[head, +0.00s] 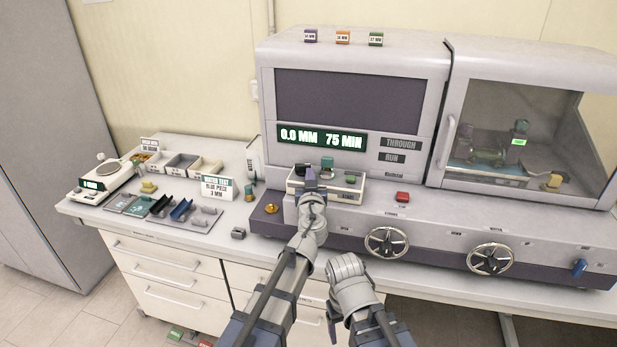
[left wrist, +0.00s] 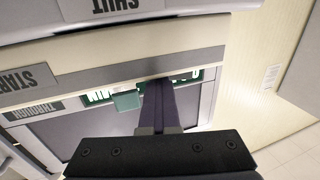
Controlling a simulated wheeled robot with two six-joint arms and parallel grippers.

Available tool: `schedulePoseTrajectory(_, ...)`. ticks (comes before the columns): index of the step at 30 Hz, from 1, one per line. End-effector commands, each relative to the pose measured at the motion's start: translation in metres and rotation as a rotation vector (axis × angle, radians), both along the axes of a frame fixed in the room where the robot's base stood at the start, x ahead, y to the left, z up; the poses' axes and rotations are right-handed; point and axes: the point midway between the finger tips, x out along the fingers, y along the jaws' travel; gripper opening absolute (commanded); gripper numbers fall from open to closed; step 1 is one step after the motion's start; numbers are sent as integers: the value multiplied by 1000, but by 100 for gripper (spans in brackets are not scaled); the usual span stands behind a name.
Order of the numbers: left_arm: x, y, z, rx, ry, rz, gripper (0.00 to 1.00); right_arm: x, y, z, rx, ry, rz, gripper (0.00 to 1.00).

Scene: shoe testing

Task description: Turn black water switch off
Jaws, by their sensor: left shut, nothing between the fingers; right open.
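I cannot pick out a clearly black water switch. A small white box (head: 345,193) with a dark block, a teal block (head: 327,162) and a green button stands on the machine's ledge below its lit display. My left gripper (head: 311,180) is shut and empty in front of this box and hides part of it. In the left wrist view the shut fingers (left wrist: 158,98) point towards the display, with the teal block (left wrist: 126,101) beside them. A blue lever (head: 578,267) sits at the front panel's far right. My right gripper (head: 333,316) is open, low in front of the counter.
The front panel has two round handwheels (head: 387,242), a red button (head: 402,197) and an amber knob (head: 271,208). Trays, a scale (head: 107,177) and a sign (head: 217,187) stand on the left counter. A grey cabinet (head: 45,130) stands at far left.

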Motion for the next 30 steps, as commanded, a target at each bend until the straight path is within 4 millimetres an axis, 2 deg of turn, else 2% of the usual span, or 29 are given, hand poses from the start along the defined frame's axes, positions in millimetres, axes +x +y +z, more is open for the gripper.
schedulePoseTrajectory(12, 10, -12, 0, 0, 0, -5, 0, 0, 0, 0, 0, 0, 0, 76)
schedulePoseTrajectory(30, 15, -15, 0, 0, 0, -5, 0, 0, 0, 0, 0, 0, 0, 76)
